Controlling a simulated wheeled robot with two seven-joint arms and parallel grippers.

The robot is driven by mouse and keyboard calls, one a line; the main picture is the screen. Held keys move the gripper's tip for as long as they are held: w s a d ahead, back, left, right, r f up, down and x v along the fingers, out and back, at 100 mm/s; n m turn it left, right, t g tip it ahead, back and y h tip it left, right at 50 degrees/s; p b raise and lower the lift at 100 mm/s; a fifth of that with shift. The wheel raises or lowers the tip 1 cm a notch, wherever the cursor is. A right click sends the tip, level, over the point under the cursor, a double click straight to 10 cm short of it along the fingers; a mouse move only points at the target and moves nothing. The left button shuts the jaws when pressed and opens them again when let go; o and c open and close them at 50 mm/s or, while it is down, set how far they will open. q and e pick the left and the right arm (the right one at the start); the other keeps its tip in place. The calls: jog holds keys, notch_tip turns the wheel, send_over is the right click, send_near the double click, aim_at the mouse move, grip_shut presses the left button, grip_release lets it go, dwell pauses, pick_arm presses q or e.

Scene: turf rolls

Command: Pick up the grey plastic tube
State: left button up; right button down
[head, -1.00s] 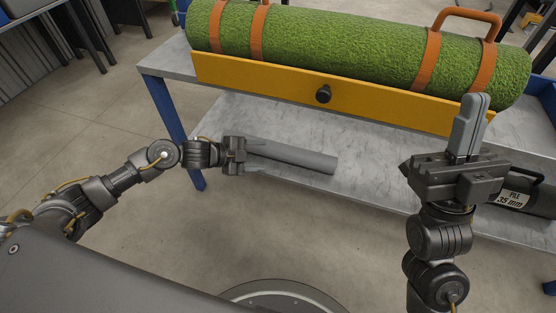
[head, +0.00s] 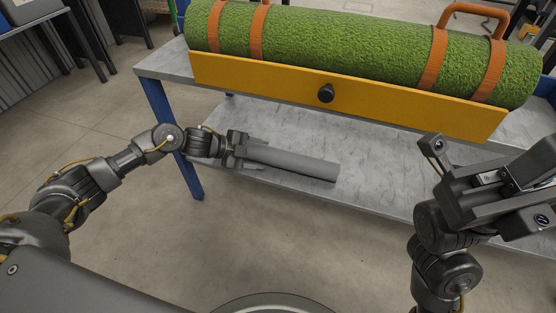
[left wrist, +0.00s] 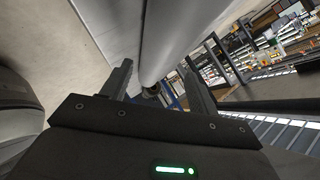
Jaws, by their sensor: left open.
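The grey plastic tube (head: 292,160) lies on the lower shelf of the workbench, its long side running left to right. My left gripper (head: 240,150) is at the tube's left end, under the bench top. In the left wrist view the tube (left wrist: 180,35) stretches away between the two open fingers (left wrist: 158,85). I cannot tell whether either finger touches it. My right gripper (head: 500,185) is at the right, in front of the bench and away from the tube. Its fingers point up and right, and its jaw opening is unclear.
A green turf roll (head: 350,45) with orange straps lies on the bench top behind a yellow board (head: 280,82) with a black knob. A blue leg (head: 170,135) stands left of my left gripper. The lower shelf (head: 370,150) is bare right of the tube.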

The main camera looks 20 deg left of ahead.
aim_at(271, 156)
pick_arm(q)
jog(key=b+x, duration=0.3)
jog(key=x, duration=0.2)
jog(key=shift+f+b, duration=0.1)
jog(key=shift+b, duration=0.3)
jog(key=shift+d, duration=0.1)
jog(key=shift+c, duration=0.3)
jog(key=c, duration=0.7)
